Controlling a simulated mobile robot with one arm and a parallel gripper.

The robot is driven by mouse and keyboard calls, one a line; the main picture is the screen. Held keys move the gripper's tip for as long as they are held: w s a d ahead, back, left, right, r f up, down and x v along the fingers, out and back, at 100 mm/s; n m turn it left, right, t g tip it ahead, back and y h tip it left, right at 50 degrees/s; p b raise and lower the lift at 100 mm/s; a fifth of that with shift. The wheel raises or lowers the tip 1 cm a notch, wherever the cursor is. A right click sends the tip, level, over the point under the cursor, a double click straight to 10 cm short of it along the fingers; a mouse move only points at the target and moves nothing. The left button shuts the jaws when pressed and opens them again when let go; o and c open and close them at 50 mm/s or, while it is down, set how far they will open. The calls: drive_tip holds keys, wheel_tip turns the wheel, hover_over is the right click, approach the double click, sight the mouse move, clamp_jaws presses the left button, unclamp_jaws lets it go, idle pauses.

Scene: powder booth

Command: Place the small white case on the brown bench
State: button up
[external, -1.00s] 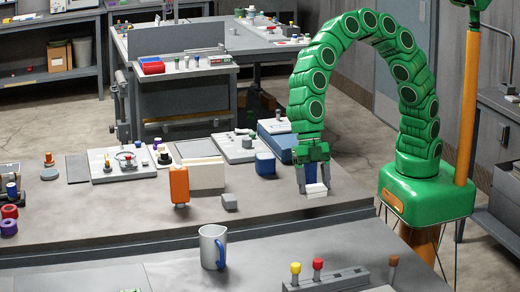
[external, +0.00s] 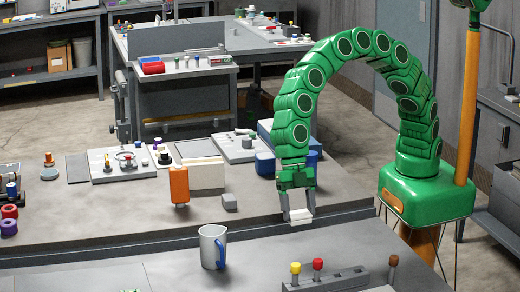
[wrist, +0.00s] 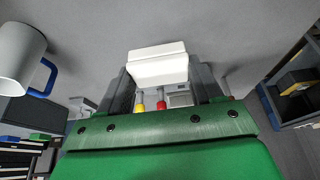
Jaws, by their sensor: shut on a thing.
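My gripper (external: 298,211) is shut on the small white case (external: 301,217). The case hangs between the fingertips, near the front edge of the bench with the grey-brown top (external: 130,222) in the external view. I cannot tell its exact height. The wrist view shows the white case (wrist: 157,64) held between my two grey fingers (wrist: 163,88). No other bench looks clearly browner.
A white mug with a blue handle (external: 212,247) and a grey block with yellow and red knobs (external: 330,278) stand on the near grey bench (external: 160,275). An orange case (external: 179,186) and a small grey block (external: 229,202) stand left of my gripper.

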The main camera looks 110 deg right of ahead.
drive_tip(key=w+a+f, duration=0.1)
drive_tip(key=f, duration=0.1)
drive_tip(key=w+f, duration=0.2)
drive_tip(key=w+a+f, duration=0.1)
drive_tip(key=w+f, duration=0.1)
drive_tip(key=shift+w+a, duration=0.1)
drive_tip(key=shift+a, duration=0.25)
drive_tip(key=shift+w+a+f, duration=0.1)
drive_tip(key=shift+w+f, duration=0.05)
drive_tip(key=shift+f, duration=1.65)
drive_tip(key=shift+f, duration=0.1)
drive_tip(key=o, duration=1.2)
drive_tip(key=shift+v, duration=6.15)
